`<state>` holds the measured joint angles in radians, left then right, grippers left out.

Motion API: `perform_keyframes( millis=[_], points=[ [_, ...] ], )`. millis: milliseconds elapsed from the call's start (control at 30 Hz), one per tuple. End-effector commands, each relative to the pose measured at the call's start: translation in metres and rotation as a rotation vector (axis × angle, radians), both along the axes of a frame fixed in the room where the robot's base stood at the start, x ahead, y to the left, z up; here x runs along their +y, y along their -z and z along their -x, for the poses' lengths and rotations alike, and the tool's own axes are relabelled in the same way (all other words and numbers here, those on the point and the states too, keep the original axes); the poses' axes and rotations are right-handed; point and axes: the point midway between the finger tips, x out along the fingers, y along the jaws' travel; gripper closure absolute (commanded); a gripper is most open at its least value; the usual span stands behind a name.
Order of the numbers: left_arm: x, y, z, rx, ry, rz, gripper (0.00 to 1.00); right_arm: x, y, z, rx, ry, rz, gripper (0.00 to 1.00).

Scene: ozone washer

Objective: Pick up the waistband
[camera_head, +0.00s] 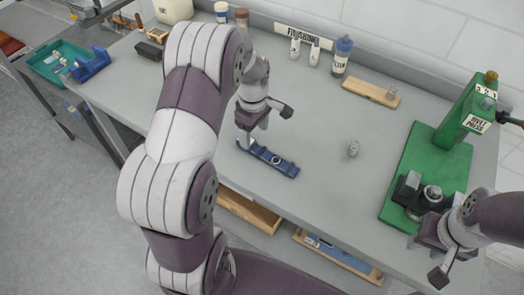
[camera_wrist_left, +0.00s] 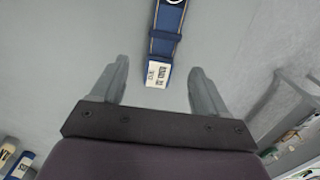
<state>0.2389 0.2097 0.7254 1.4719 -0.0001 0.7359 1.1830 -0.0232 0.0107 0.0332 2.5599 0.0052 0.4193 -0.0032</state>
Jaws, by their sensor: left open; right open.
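The waistband is a dark blue strip (camera_head: 280,165) lying flat on the grey workbench, with a pale ring mark at its middle. In the left wrist view the strip (camera_wrist_left: 166,42) runs up out of the frame, and its near end carries a white printed label. My left gripper (camera_head: 264,127) is open and empty above the strip's left end. In the left wrist view the label end shows between the open fingertips (camera_wrist_left: 158,76), with no visible grip on it. My right gripper (camera_head: 427,258) is open and empty at the bench's front right, away from the strip.
A green rivet press (camera_head: 432,165) stands at the right of the workbench (camera_head: 325,190). A small metal cylinder (camera_head: 353,149) stands right of the strip. A wooden block (camera_head: 370,94), a blue-capped bottle (camera_head: 341,57) and two small white items are at the back. Open drawers (camera_head: 250,208) jut out below the front edge.

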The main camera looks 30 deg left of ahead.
Motion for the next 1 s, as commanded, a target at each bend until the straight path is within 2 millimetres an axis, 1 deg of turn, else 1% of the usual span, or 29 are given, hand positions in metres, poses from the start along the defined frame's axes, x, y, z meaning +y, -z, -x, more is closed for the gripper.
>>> perform_keyframes(
  millis=[167,200,300,533,567,600,667,700,733,1000],
  points=[
    [0.003,0.029,0.003,0.004,0.0,0.001,0.26,0.0,-0.013,0.0,0.0,0.0,0.0,0.57],
    [0.003,0.037,0.003,0.003,0.0,0.001,0.26,0.0,-0.012,0.0,0.0,0.0,0.0,0.57],
    [0.003,0.049,0.002,0.0,0.001,0.0,0.26,0.0,-0.013,0.0,0.0,0.0,0.0,0.57],
    [0.003,0.052,0.002,-0.001,0.002,0.0,0.26,0.0,-0.012,0.0,0.0,0.0,0.0,0.57],
    [0.003,0.052,0.002,-0.001,0.002,0.0,0.35,0.0,-0.012,0.0,0.0,0.0,0.0,0.57],
    [0.003,0.052,0.002,-0.001,0.002,0.0,0.48,0.0,-0.012,0.0,0.0,0.0,0.0,0.57],
    [0.003,0.052,0.002,-0.001,0.002,0.0,0.68,0.0,-0.012,0.0,0.0,0.0,0.0,0.57],
    [0.003,0.052,0.002,-0.001,0.002,0.0,0.81,0.0,-0.012,0.0,0.0,0.0,0.0,0.57],
    [0.003,0.052,0.002,-0.001,0.002,0.0,0.89,0.0,-0.012,0.0,0.0,0.0,0.0,0.57],
    [0.003,0.051,0.002,-0.002,0.002,-0.001,0.89,0.0,-0.012,0.0,0.0,0.0,0.0,0.57]
  ],
)
